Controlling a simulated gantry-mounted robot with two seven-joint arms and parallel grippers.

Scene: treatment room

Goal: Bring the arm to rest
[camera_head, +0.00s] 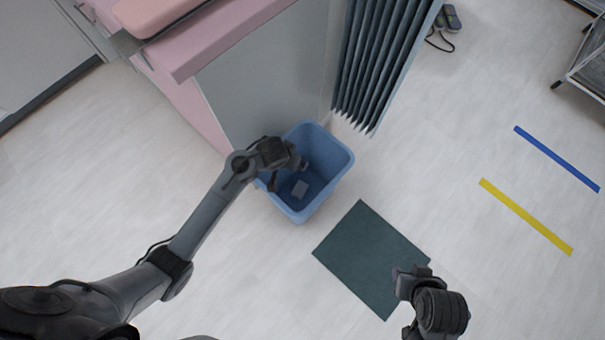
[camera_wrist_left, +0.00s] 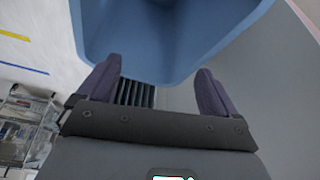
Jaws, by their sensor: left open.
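My left gripper (camera_head: 288,174) is over the near-left part of a blue bin (camera_head: 338,162), coming in from the left. In the left wrist view my left gripper (camera_wrist_left: 157,82) has its two dark fingers wide apart with nothing between them, and the blue bin (camera_wrist_left: 165,65) fills the top of that picture.
The dark green mat (camera_head: 365,250) lies flat on the pale floor, right of the bin. A pink-edged couch (camera_head: 215,45) and a grey-blue pleated curtain (camera_head: 380,60) stand behind the bin. Blue tape (camera_head: 556,158) and yellow tape (camera_head: 525,216) mark the clear floor at right.

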